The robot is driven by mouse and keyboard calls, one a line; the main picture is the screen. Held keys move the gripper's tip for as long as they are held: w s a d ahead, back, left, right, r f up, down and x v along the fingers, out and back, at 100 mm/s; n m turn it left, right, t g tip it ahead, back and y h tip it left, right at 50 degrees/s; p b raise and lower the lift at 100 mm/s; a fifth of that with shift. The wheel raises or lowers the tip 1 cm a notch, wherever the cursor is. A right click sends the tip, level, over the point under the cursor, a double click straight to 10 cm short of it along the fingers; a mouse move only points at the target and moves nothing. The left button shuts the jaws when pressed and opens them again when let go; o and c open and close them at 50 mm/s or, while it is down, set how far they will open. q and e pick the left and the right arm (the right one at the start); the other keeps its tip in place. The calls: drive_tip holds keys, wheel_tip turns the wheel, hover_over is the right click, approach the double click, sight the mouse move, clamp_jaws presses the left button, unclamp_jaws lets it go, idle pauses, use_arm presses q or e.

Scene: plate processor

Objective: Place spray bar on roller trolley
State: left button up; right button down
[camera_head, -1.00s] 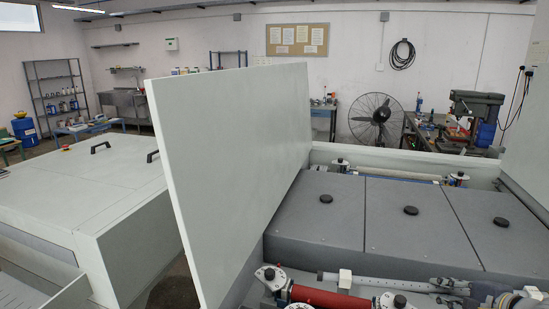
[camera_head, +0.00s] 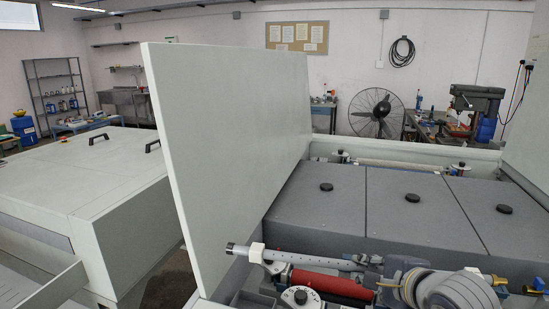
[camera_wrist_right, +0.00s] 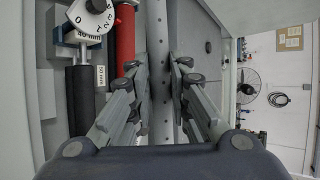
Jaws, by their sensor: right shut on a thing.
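The spray bar (camera_head: 315,259) is a long grey tube with a row of small holes and a white block near its left end. It lies slightly tilted above the front of the open machine, in front of the grey covers. My right gripper (camera_head: 378,270) is shut on the bar, and its wrist hides part of it. In the right wrist view the bar (camera_wrist_right: 159,110) runs between the fingers of the gripper (camera_wrist_right: 156,70). My left gripper is not in view. I cannot make out a roller trolley in these views.
A red roller (camera_head: 332,284) with a black-knobbed dial mount (camera_head: 300,298) lies just below the bar. A tall raised lid panel (camera_head: 225,150) stands left of the bar. Grey covers (camera_head: 410,205) with black knobs lie behind. A second pale machine (camera_head: 80,190) stands at the left.

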sight(362, 266)
drive_tip(key=s+r, duration=0.1)
drive_tip(key=s+r+m+h+b, duration=0.1)
drive_tip(key=s+r+m+h, duration=0.1)
drive_tip(key=shift+s+a+t+b, duration=0.3)
drive_tip(key=shift+s+b, duration=0.05)
drive_tip(key=shift+s, duration=0.05)
drive_tip(key=shift+s+r+m+h, duration=0.2)
drive_tip(key=shift+s+m+h, duration=0.2)
drive_tip(key=shift+s+m, duration=0.1)
drive_tip(key=shift+d, duration=0.2)
